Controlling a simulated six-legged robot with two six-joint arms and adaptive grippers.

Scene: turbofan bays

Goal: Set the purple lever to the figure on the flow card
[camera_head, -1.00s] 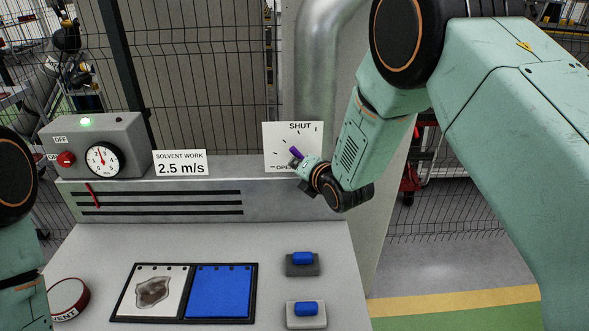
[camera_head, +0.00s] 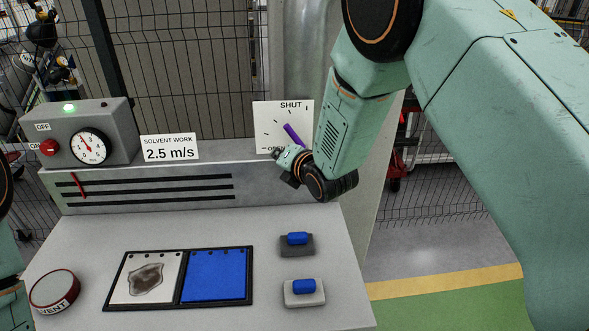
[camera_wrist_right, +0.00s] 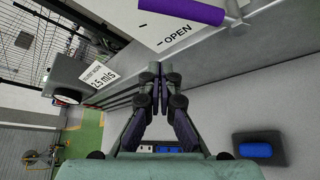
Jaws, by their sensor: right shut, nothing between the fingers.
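The purple lever (camera_head: 292,134) is on a white dial plate (camera_head: 267,118) marked SHUT at top and OPEN at bottom. It tilts up and left; my arm hides part of the plate. The lever also shows at the top of the right wrist view (camera_wrist_right: 190,9). My right gripper (camera_head: 283,162) is just below the lever, apart from it. In the wrist view its fingertips (camera_wrist_right: 160,72) are together and empty. The flow card (camera_head: 169,148) reads SOLVENT WORK 2.5 m/s. The round gauge (camera_head: 90,147) has its needle pointing up and left. My left gripper is out of view.
A grey box with a lit green lamp (camera_head: 69,107) and red button (camera_head: 49,147) carries the gauge. A black-framed tray (camera_head: 181,276), blue pieces on pads (camera_head: 298,238) (camera_head: 304,286) and a round tin (camera_head: 54,290) lie on the bench.

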